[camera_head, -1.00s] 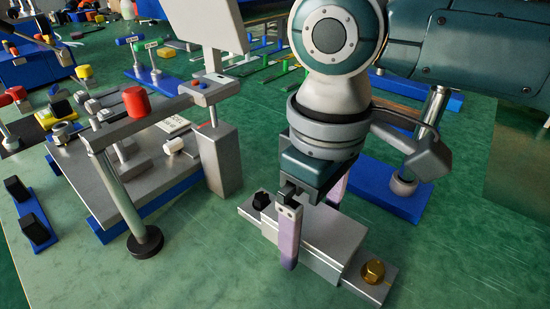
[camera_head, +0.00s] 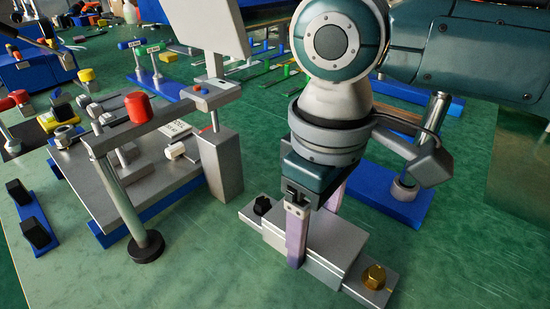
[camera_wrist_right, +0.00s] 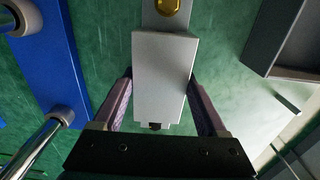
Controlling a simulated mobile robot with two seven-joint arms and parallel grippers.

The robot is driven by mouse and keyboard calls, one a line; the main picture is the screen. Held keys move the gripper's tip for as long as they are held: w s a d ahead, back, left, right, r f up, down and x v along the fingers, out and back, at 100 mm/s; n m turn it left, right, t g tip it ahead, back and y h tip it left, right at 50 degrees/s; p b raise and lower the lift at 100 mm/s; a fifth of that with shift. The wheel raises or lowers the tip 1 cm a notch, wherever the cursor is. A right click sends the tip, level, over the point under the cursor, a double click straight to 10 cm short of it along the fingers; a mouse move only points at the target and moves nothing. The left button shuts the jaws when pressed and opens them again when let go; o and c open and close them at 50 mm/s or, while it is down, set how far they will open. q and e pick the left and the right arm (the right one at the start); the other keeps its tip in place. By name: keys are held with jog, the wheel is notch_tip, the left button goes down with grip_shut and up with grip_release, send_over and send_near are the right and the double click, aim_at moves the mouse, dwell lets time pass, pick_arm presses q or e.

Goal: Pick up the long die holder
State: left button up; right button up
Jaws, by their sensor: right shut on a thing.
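The long die holder is a grey metal block (camera_head: 335,243) on a longer flat base plate, lying on the green bench. A brass hex bolt (camera_head: 374,277) is at its near right end and a black knob (camera_head: 262,205) at its far left end. My right gripper (camera_head: 317,235) reaches down from above, its two pale purple fingers shut on the block's long sides. In the right wrist view the block (camera_wrist_right: 162,80) sits between both fingers, with the bolt (camera_wrist_right: 168,7) at the top. My left gripper is not in view.
A press-like fixture with a red knob (camera_head: 136,107) and a grey post (camera_head: 222,165) stands to the left. A blue base with metal posts (camera_head: 385,195) is close behind the holder. Bare green bench lies in front and to the right.

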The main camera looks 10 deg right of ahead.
grip_shut()
jog(key=shift+r, duration=0.15)
jog(key=shift+r, duration=0.25)
notch_tip(320, 180, up, 19)
jog(key=p, duration=0.6)
notch_tip(320, 180, up, 27)
jog(key=m+p, duration=0.8)
jog(key=p, duration=1.1)
send_over(315, 226)
jog(key=s+d, duration=0.2)
jog(key=d, duration=0.5)
jog(key=s+r+p, duration=0.3)
jog(key=r+p, duration=1.3)
jog(key=p, duration=0.2)
jog(key=s+r+p, duration=0.3)
jog(key=r+p, duration=1.4)
jog(key=p, duration=0.1)
jog(key=shift+a+r, duration=0.15)
jog(key=shift+r, duration=0.15)
